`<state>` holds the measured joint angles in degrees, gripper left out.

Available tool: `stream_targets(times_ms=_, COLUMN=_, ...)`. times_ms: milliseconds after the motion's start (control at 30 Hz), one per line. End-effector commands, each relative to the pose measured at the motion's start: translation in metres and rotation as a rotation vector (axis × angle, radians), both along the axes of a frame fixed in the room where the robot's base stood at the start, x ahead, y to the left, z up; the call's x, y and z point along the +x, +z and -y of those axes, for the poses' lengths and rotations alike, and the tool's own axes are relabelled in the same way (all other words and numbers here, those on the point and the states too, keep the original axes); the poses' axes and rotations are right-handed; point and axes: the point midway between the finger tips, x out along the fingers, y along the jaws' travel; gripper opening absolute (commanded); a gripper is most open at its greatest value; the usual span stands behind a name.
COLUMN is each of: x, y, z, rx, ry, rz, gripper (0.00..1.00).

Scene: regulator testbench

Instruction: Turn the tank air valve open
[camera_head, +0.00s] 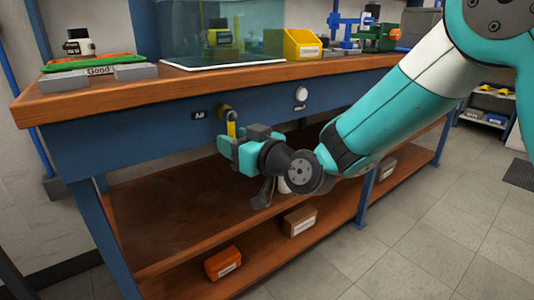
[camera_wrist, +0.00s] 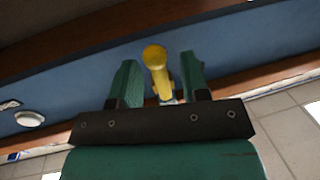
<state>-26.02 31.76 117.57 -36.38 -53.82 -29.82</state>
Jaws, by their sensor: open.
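The tank air valve (camera_head: 231,124) is on the blue front panel of the bench, beside a black "Air" label (camera_head: 198,115). Its yellow handle hangs down from a brass fitting. My gripper (camera_head: 229,146) is at the handle's lower part, and its fingers hide the handle's end in the head view. In the wrist view the yellow handle (camera_wrist: 156,68) stands between the two green fingers of my gripper (camera_wrist: 160,84). The fingers are apart, with a gap seen on the left side of the handle; the right finger is close to it, and I cannot tell whether they touch.
A round white knob (camera_head: 301,94) is on the panel to the right. The wooden bench top (camera_head: 140,97) juts out above the valve. A water tank (camera_head: 250,35) and a yellow bin (camera_head: 301,45) stand on top. An orange box (camera_head: 223,263) and a cardboard box (camera_head: 300,220) are on the lower shelf.

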Motion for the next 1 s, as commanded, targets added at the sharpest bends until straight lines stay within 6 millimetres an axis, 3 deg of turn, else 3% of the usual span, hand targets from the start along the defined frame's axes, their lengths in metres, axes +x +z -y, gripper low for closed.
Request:
stream_targets(times_ms=533, x=-0.09, y=-0.005, z=0.097, rx=0.003, ry=-0.007, rz=0.001, gripper=0.42)
stream_targets(times_ms=700, x=-0.105, y=-0.003, z=0.112, rx=0.003, ry=-0.004, rz=0.004, gripper=0.42)
stream_targets(times_ms=1000, x=-0.112, y=0.0, z=0.118, rx=0.002, ry=-0.001, rz=0.001, gripper=0.42)
